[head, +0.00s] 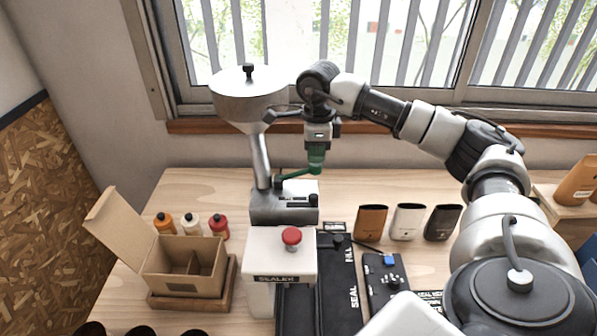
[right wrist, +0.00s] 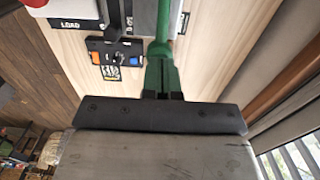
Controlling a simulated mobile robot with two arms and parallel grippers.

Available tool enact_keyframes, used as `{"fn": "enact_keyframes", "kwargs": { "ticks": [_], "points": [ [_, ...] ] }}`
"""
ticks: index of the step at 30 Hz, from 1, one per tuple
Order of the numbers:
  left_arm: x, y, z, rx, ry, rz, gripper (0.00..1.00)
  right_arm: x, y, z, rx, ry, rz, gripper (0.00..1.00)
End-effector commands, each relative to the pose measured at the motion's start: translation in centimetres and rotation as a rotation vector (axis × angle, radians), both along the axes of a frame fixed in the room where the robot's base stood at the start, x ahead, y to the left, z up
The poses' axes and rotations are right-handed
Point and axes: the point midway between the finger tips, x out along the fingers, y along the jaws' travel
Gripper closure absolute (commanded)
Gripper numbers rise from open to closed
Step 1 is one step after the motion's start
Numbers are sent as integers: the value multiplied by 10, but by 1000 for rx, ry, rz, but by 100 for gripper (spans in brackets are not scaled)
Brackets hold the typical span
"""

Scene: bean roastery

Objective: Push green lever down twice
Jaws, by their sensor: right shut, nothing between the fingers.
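The green lever (head: 300,174) is on the grey machine base (head: 284,205) under the funnel hopper. Its arm slopes up to the right to a green grip beneath my right gripper (head: 317,146). My right gripper is shut with nothing held and points down, right above or against the grip. My left gripper is not in view.
A white sealer with a red button (head: 291,236) stands in front of the machine. An open cardboard box (head: 183,265) and several small bottles are at the left. Three pouches (head: 407,221) stand at the right. A black panel with a blue switch (head: 388,260) lies between. The window is behind.

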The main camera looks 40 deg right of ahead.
Motion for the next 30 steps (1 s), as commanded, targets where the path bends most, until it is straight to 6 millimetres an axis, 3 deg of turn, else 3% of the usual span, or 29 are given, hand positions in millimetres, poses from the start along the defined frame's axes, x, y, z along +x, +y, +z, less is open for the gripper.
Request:
{"fn": "enact_keyframes", "kwargs": {
  "ticks": [30],
  "points": [
    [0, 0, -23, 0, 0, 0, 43, 0, 1, -32, 1, 1, 1, 100]
  ]
}}
